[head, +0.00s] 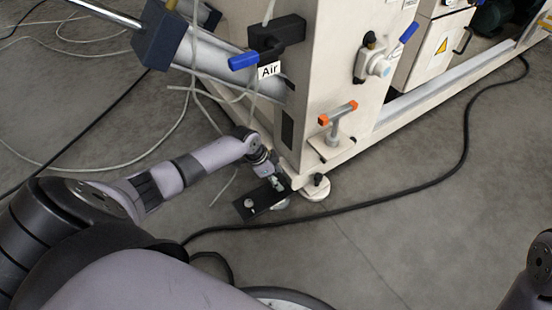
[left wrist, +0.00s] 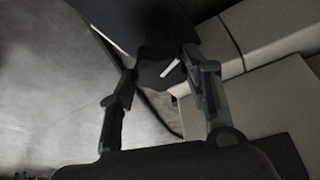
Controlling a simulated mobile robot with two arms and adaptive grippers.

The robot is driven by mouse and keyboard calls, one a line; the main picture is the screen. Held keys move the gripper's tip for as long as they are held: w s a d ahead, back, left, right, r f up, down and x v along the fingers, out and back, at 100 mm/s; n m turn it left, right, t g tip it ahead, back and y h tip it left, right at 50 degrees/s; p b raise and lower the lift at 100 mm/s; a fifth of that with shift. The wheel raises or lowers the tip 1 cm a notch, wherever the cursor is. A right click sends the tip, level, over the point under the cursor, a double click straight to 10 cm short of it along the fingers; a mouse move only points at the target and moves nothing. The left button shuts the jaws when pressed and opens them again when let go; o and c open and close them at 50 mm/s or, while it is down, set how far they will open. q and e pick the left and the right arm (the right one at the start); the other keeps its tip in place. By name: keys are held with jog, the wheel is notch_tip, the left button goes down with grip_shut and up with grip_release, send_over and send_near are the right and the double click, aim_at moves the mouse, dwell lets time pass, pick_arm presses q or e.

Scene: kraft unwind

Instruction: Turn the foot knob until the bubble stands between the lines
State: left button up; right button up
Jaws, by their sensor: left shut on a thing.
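My left gripper (head: 275,185) reaches down to the lower corner of the cream machine (head: 335,60), beside a black bracket plate (head: 258,203). In the left wrist view the two fingers of my left gripper (left wrist: 165,78) are closed around a dark knob (left wrist: 153,76) with a white mark on it. In the head view this knob is mostly hidden by the gripper. A round pale foot (head: 313,192) with a small black knob (head: 319,179) stands just right of the gripper. I cannot make out a bubble or lines. My right gripper is out of view.
An orange-ended T-shaped fitting (head: 338,117) stands above the corner. A blue-handled valve (head: 262,55) by an "Air" label is higher up. A black cable (head: 440,184) and pale hoses (head: 95,164) lie on the floor. Open floor is at lower right.

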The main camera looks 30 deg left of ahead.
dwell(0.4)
pick_arm(q)
jog(key=o, duration=1.2)
jog(key=shift+c, duration=0.2)
jog(key=v, duration=1.2)
